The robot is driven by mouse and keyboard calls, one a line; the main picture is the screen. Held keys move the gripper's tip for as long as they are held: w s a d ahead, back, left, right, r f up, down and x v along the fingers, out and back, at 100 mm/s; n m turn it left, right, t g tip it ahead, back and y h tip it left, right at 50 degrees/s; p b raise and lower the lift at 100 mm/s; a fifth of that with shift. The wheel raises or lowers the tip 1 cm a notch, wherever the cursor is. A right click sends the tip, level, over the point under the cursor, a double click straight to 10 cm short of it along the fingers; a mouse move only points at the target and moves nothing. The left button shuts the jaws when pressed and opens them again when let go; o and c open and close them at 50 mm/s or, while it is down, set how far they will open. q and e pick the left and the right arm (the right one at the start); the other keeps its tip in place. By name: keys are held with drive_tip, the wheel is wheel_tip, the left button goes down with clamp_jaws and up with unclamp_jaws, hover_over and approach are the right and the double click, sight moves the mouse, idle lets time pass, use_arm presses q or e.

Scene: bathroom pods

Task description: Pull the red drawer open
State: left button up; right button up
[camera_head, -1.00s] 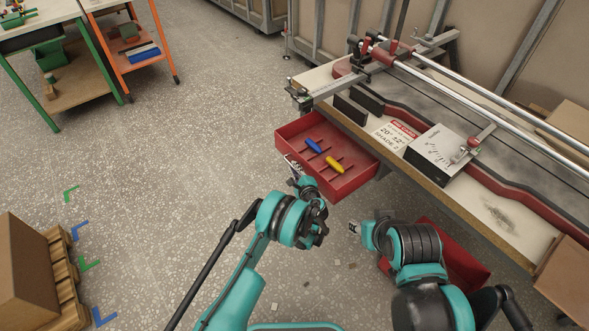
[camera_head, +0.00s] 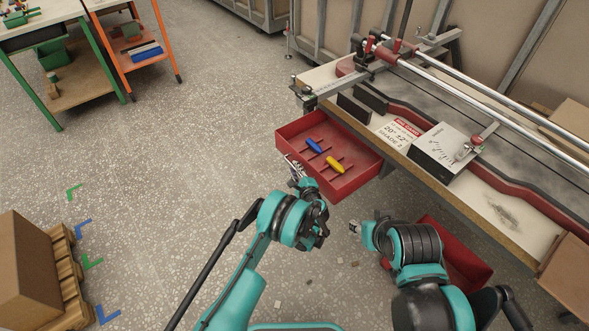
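The red drawer (camera_head: 357,180) stands pulled out from the workbench, its inside in view. A blue-handled tool (camera_head: 314,145) and a yellow-handled tool (camera_head: 334,164) lie in it. My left gripper (camera_head: 293,166) is at the drawer's front face, its metal fingers against or very close to it. The wrist partly hides the fingers, and I cannot tell whether they are closed on a handle. My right gripper (camera_head: 353,227) is below the drawer, apart from it and mostly hidden by its own arm; its finger state is unclear.
The workbench (camera_head: 497,212) carries a rail machine and a white sign. A second red drawer or box (camera_head: 462,262) is low at the right, partly behind my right arm. Cardboard boxes (camera_head: 26,262) on a pallet stand at lower left. The floor left of the drawer is clear.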

use_arm(q)
drive_tip(key=v, duration=0.6)
drive_tip(key=shift+s, duration=0.35)
drive_tip(key=shift+d+r, duration=0.1)
drive_tip(key=a+r+n+g, duration=0.3)
drive_tip(key=a+r+n, duration=0.4)
drive_tip(key=r, duration=0.7)
drive_tip(key=s+a+r+n+g, duration=0.2)
drive_tip(key=s+a+r+n, duration=0.2)
drive_tip(key=s+a+r, duration=0.45)
drive_tip(key=s+a+r+n+g+h, duration=0.1)
drive_tip(key=s+a+n, duration=0.1)
drive_tip(key=s, duration=0.6)
drive_tip(key=s+a+r+n+h, duration=0.2)
drive_tip(key=s+n, duration=0.2)
drive_tip(key=s, duration=0.5)
drive_tip(key=s+a+r+n+g+h, duration=0.1)
drive_tip(key=s+n, duration=0.3)
drive_tip(key=s, duration=0.5)
drive_tip(key=shift+a+r+g+h, duration=0.3)
drive_tip(key=shift+a+r+h, duration=0.1)
drive_tip(key=shift+a, duration=0.2)
